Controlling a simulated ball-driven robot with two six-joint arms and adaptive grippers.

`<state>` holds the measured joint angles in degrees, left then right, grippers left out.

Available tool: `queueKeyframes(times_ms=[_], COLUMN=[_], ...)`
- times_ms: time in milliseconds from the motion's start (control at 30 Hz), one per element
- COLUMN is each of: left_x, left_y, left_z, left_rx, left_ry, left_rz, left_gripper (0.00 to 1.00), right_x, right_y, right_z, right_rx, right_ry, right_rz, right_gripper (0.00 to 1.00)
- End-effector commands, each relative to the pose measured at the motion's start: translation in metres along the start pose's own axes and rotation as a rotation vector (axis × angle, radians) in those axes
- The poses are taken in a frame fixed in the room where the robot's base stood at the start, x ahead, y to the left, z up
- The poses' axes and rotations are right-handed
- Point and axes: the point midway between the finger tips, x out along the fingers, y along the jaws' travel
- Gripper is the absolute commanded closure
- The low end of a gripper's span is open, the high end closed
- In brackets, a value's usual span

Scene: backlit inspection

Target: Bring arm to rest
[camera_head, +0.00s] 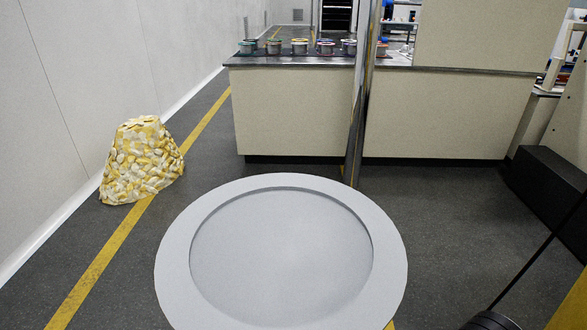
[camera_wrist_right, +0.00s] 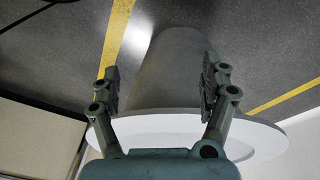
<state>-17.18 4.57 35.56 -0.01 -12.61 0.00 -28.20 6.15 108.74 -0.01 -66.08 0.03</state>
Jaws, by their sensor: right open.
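My right gripper (camera_wrist_right: 160,87) shows in the right wrist view with its two dark fingers spread apart and nothing held between them. Behind the fingers is a round, pale grey-topped stand (camera_wrist_right: 265,140) with a grey tapering pedestal (camera_wrist_right: 170,65). In the head view the stand's round top (camera_head: 175,250) fills the lower middle; it has a raised rim and a bare recessed surface. The wrist view does not clearly show whether the fingers touch the stand. My left gripper is in neither view, and the right gripper cannot be made out in the head view.
A beige counter (camera_head: 290,115) with several small cups (camera_head: 300,47) stands behind the stand. A chrome pole (camera_head: 357,120) rises in front of it. A yellow-and-white mound (camera_head: 142,160) is on the left floor. A black block (camera_head: 545,185) is at right. Open floor lies around the stand.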

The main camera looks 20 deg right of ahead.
Motion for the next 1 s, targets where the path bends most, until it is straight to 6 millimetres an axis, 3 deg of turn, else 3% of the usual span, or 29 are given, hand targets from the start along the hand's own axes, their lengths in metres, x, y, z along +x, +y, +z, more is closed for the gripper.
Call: queueKeyframes(times_ms=[200, 300, 400, 500, 633, 733, 1000], left_x=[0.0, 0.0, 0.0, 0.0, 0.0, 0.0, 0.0], left_y=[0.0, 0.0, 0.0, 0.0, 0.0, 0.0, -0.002], left_z=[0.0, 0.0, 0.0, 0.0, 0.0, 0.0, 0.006], left_rx=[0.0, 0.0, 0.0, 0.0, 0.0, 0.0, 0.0], left_ry=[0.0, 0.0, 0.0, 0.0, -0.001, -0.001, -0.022], left_rz=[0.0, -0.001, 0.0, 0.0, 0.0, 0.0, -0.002], left_gripper=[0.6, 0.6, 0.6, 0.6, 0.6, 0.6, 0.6], right_x=[0.109, 0.148, 0.174, 0.188, 0.194, 0.194, 0.194], right_y=[-0.002, -0.005, -0.008, -0.011, -0.014, -0.015, -0.015], right_z=[0.076, 0.125, 0.174, 0.215, 0.248, 0.261, 0.267], right_rx=[0.012, 0.017, 0.022, 0.026, 0.029, 0.03, 0.029], right_ry=[-0.066, -0.093, -0.116, -0.135, -0.147, -0.152, -0.173], right_rz=[-0.003, -0.006, -0.008, -0.011, -0.013, -0.014, -0.014], right_gripper=[0.21, 0.21, 0.21, 0.21, 0.21, 0.21, 0.21])
